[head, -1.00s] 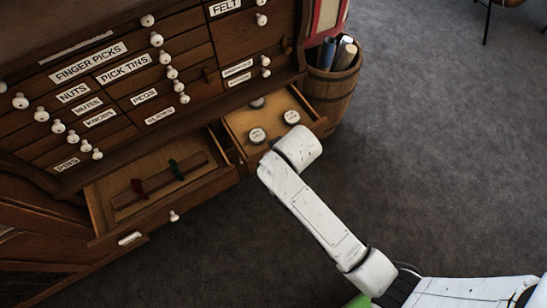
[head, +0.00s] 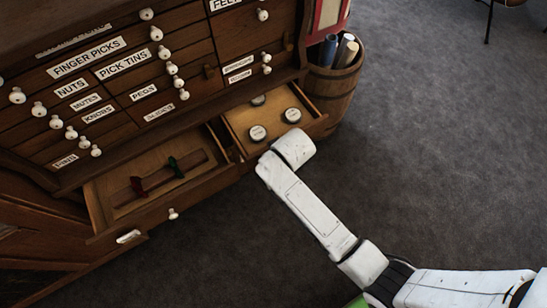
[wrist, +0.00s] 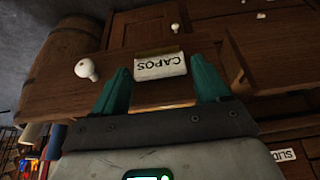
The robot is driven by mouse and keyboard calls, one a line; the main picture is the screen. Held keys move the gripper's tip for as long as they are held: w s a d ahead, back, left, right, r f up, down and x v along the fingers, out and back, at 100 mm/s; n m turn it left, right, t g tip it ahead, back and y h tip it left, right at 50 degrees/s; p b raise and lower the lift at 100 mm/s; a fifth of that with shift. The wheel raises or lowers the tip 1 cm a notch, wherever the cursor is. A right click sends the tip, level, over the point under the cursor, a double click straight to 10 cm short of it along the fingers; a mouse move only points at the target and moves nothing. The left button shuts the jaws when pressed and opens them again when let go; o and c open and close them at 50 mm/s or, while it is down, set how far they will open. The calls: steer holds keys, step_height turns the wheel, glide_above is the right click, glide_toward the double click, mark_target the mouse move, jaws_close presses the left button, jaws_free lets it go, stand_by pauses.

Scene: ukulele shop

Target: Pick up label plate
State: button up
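A pale label plate (wrist: 160,66) reading CAPOS shows upside down in the wrist view, in front of brown drawer wood. My gripper (wrist: 161,78) has two teal fingers spread apart, one on each side of the plate. I see no clear contact between the fingers and the plate. In the head view my arm ends over the front of the right open drawer (head: 268,155), and my gripper is hidden there.
A white knob (wrist: 88,68) is left of the gripper in the wrist view. The right drawer holds round tins (head: 257,133); the left holds red and green items (head: 174,167). A barrel (head: 335,90) stands right of the cabinet. Carpet (head: 430,150) is clear at right.

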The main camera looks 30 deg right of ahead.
steer(key=c, duration=0.8)
steer(key=shift+o, duration=0.2)
